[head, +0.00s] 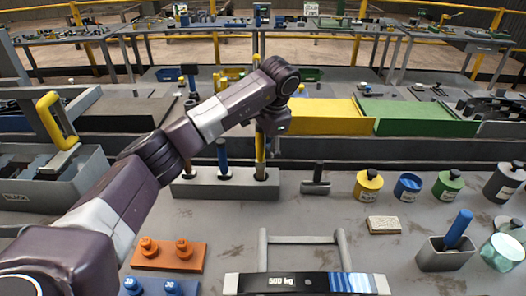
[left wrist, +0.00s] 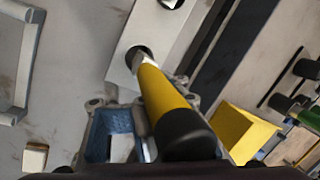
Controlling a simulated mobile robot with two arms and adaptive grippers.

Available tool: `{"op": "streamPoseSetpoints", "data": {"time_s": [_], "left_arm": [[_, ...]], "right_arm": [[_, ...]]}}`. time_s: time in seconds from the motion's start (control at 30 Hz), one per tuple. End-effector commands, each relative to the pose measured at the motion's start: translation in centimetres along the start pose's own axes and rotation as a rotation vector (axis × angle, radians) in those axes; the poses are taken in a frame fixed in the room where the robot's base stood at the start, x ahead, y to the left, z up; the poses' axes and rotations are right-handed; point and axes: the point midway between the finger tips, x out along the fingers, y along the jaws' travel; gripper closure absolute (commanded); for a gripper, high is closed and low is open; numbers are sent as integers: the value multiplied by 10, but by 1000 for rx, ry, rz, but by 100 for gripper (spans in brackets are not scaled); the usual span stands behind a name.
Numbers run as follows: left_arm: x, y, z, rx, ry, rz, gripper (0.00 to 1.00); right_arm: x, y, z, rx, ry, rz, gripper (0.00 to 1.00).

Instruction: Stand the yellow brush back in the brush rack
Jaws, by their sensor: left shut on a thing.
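The yellow brush (head: 260,152) stands about upright at the right end of the grey brush rack (head: 205,189). My left gripper (head: 265,133) is shut on its upper part. In the left wrist view the yellow brush (left wrist: 165,92) has a black top end close to the camera. Its lower end meets the round hole of the rack (left wrist: 120,70) and seems to be in it; how deep I cannot tell. A blue-handled brush (head: 222,155) stands in the middle hole, and another dark handle shows at the left hole behind my arm. My right gripper is not in view.
A black-handled tool (head: 316,181) stands just right of the rack. Yellow (head: 369,184), blue (head: 408,186) and green (head: 448,184) pots stand further right. An orange block (head: 168,255) with knobs and a grey handle frame (head: 301,239) are nearer. The table between is mostly clear.

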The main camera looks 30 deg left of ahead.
Motion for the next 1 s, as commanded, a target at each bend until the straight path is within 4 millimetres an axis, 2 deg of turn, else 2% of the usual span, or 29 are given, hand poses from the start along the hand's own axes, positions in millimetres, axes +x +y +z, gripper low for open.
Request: {"op": "streamPoseSetpoints", "data": {"time_s": [1.0], "left_arm": [[20, 5, -1, 0, 1, 0, 100]], "right_arm": [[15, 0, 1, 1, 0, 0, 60]]}}
